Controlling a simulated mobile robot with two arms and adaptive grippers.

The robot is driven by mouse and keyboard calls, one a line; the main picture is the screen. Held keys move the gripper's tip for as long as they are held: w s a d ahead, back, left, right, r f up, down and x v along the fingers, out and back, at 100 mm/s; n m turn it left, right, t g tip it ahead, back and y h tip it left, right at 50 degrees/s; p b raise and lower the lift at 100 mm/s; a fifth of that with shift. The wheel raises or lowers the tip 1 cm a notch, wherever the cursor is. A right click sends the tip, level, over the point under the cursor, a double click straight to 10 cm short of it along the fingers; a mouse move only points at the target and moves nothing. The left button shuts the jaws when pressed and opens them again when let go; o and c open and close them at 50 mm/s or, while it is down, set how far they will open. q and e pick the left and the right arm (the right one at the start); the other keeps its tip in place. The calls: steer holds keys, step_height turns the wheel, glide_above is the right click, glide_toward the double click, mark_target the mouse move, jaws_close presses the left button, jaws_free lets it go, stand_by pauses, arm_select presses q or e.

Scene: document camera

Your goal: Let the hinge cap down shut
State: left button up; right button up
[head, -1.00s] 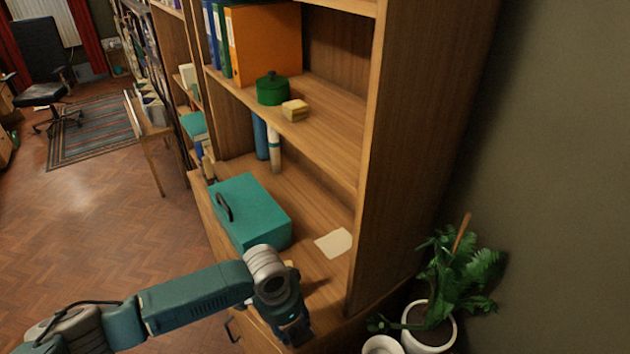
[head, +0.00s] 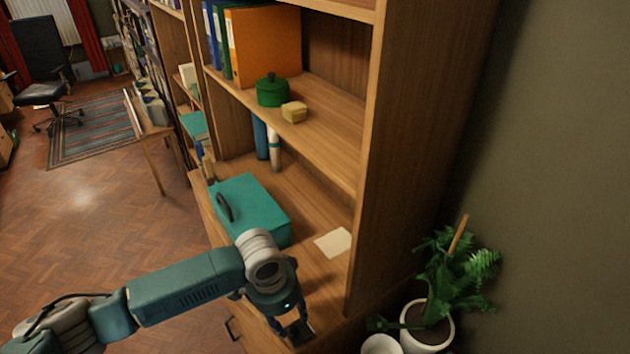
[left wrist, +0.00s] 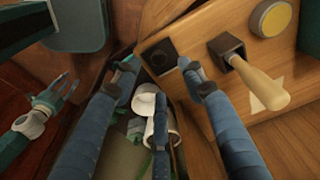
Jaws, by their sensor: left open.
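My left gripper (head: 298,328) is over the front right corner of the cabinet top, its fingers pointing down. In the left wrist view its blue fingers (left wrist: 155,85) are spread and empty. One fingertip is close to a dark square piece (left wrist: 160,56) on the wood near the edge; I cannot tell if they touch. Beside it stands a dark bracket (left wrist: 226,47) with a pale wooden handle-like piece (left wrist: 258,83). I cannot tell which of these parts is the hinge cap. What seems to be my right gripper (left wrist: 62,90) shows at the left wrist view's left edge; its jaws are unclear.
A teal box (head: 255,207) with a dark handle and a paper sheet (head: 333,242) lie on the cabinet top. A round yellow piece (left wrist: 270,17) is beyond the bracket. The cabinet's side wall (head: 400,170) rises at right. A potted plant (head: 428,325) stands below.

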arm_select(q)
steer(key=shift+s+a+r, duration=0.1)
steer(key=shift+a+r, duration=0.05)
steer(key=shift+r, duration=1.2)
